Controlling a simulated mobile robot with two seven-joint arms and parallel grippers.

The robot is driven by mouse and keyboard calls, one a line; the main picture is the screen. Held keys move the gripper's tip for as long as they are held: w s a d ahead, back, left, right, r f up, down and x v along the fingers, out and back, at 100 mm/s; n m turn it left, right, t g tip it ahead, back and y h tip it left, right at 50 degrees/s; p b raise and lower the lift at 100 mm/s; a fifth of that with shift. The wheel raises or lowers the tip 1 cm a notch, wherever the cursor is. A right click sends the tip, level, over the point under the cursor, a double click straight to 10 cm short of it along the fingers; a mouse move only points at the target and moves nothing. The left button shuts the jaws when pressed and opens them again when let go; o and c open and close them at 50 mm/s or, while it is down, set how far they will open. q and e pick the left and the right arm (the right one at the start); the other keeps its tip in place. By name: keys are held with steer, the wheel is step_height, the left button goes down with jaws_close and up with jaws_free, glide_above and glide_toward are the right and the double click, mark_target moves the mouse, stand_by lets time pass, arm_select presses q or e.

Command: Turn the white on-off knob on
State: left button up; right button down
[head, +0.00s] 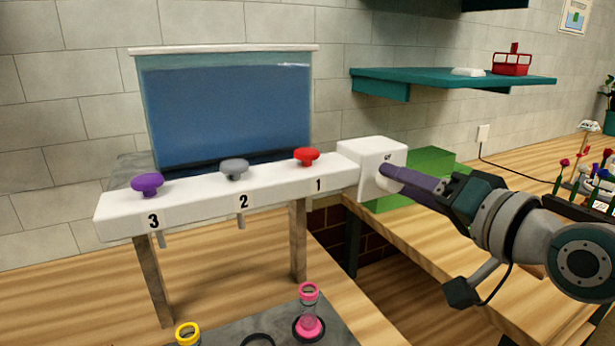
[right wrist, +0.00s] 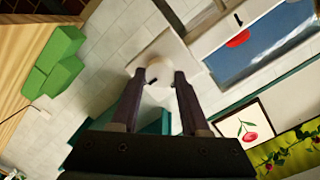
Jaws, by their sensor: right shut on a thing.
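The white on-off knob (right wrist: 158,70) sits on the face of a white box (head: 368,150) at the right end of the white dispenser bar. My right gripper (head: 384,172) reaches in from the right with its long dark purple fingers at that face. In the right wrist view, the fingertips (right wrist: 159,78) close on the knob from both sides. A small dark mark shows beside the knob. In the head view the fingers hide most of the knob. My left gripper is not in view.
The bar (head: 270,190) carries purple (head: 147,184), grey (head: 234,168) and red (head: 306,156) knobs under a blue water tank (head: 228,115). A pink-rimmed vase (head: 309,315) stands below. Green blocks (head: 433,163) lie behind my gripper, and a teal shelf (head: 440,77) hangs above.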

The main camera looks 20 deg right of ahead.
steer(key=shift+c, duration=2)
jaws_free()
steer(key=s+r, duration=0.1)
steer(key=s, duration=0.9)
steer(key=shift+d+b, duration=0.35)
steer(key=shift+d, duration=0.05)
